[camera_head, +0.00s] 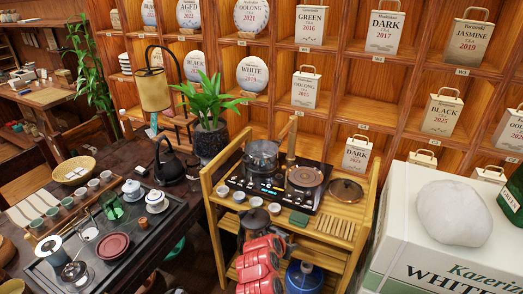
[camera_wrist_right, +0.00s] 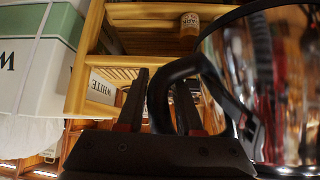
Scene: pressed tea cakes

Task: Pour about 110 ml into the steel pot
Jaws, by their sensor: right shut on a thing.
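My right gripper (camera_wrist_right: 160,102) is shut on the black handle (camera_wrist_right: 178,72) of a shiny steel vessel (camera_wrist_right: 270,75), which fills the right of the wrist view. In the head view this dark vessel (camera_head: 256,221) is in front of the bamboo cart, just beyond my red right arm (camera_head: 262,262). Its contents cannot be made out. A shiny pot (camera_head: 262,156), seemingly the steel pot, stands on the left of the black cooktop (camera_head: 274,192), farther back than the held vessel. A second round vessel (camera_head: 305,177) stands on the right of the cooktop. My left gripper is out of view.
Small white cups (camera_head: 239,197) line the cart's (camera_head: 350,212) front left. A lid (camera_head: 347,189) lies at its right. A white carton (camera_head: 415,235) stands right, a tea tray (camera_head: 135,236) left, a plant (camera_head: 211,105) behind.

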